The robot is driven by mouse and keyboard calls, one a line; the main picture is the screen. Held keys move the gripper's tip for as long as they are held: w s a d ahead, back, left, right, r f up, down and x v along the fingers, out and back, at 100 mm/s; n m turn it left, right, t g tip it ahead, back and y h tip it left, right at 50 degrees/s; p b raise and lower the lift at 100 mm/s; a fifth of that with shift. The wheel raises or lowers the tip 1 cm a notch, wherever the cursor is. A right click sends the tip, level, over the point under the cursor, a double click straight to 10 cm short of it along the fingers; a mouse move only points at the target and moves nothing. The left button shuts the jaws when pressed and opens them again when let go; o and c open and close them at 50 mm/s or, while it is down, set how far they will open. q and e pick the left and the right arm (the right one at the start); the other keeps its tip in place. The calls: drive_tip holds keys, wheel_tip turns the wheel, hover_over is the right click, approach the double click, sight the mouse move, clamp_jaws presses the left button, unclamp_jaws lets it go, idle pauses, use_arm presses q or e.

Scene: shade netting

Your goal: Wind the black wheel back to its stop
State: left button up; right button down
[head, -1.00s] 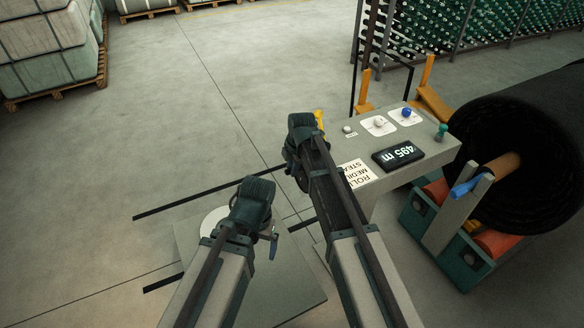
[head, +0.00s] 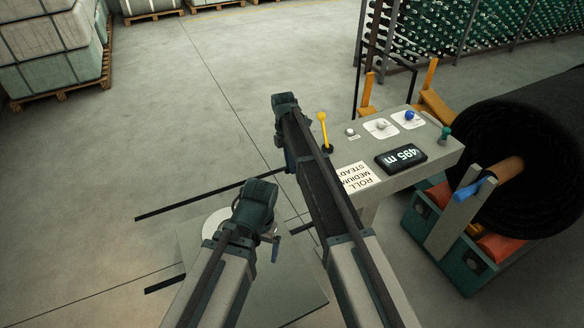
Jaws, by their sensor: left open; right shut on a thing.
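My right gripper (head: 285,104) is the upper one, at the left end of the grey console (head: 412,178). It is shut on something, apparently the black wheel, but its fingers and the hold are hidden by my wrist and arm. No clear outline of the wheel shows; only dark shapes appear beside my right arm. My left gripper (head: 268,238) is lower, open and empty, over the floor plate, apart from the console. The black display (head: 401,157) on the console reads 495 m.
The console carries a yellow lever (head: 324,130), a white knob (head: 381,125), a blue knob (head: 409,116), a green knob (head: 445,134) and a label sheet (head: 358,177). A big black netting roll (head: 530,150) stands right. Open floor lies left of my arms.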

drive_tip(key=shift+w+a+f+g+h+b, duration=0.3)
drive_tip(key=shift+w+g+b, duration=0.2)
drive_tip(key=shift+g, duration=0.2)
drive_tip(key=c, duration=0.7)
unclamp_jaws()
drive_tip(key=shift+d, duration=0.1)
drive_tip(key=shift+r, duration=0.15)
drive_tip(key=p+v, duration=0.8)
drive_tip(key=v, duration=0.1)
drive_tip(key=p+v, duration=0.4)
drive_tip(key=p, duration=0.1)
drive_tip(key=shift+w+r, duration=0.25)
drive_tip(key=shift+w, duration=0.1)
